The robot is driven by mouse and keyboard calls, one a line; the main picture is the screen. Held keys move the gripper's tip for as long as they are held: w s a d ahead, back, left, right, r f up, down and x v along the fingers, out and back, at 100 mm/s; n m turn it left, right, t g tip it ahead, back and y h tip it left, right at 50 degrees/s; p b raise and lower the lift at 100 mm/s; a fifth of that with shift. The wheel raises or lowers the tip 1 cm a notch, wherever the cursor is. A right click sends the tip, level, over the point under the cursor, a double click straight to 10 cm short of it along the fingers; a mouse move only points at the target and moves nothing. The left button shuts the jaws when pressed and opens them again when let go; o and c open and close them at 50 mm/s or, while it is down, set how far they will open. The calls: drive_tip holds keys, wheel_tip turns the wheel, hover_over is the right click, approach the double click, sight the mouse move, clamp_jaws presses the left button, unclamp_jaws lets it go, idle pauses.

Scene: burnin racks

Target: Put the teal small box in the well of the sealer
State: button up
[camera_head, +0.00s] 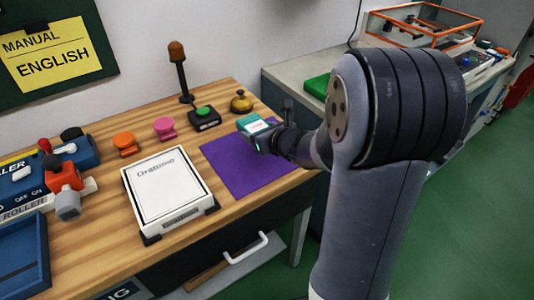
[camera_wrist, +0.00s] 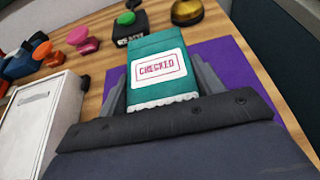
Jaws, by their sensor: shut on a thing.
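The teal small box (camera_head: 252,124) is held in my gripper (camera_head: 270,139) over the purple mat on the wooden table. In the wrist view the box (camera_wrist: 157,92) shows a white label reading CHECKED, and it sits between the two grey fingers of my gripper (camera_wrist: 160,100). My gripper is shut on it. No sealer or well can be named for sure in these views; a machine with an orange-edged clear cover (camera_head: 420,24) stands on the far bench at the right.
The purple mat (camera_head: 235,168) lies below the box. A white device (camera_head: 168,190) is left of it. A green-button box (camera_head: 204,116), brass bell (camera_head: 241,101), stamps (camera_head: 126,142) and lamp post (camera_head: 181,78) stand behind. A blue roller machine (camera_head: 72,150) is at left. Green floor is open at right.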

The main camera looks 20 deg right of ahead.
drive_tip(key=shift+f+b, duration=0.75)
drive_tip(key=shift+f, duration=2.35)
drive_tip(key=shift+f+b, duration=0.25)
drive_tip(key=shift+b, duration=0.05)
drive_tip(key=o, duration=1)
drive_tip(key=shift+r, duration=0.1)
drive_tip(key=shift+o, duration=0.2)
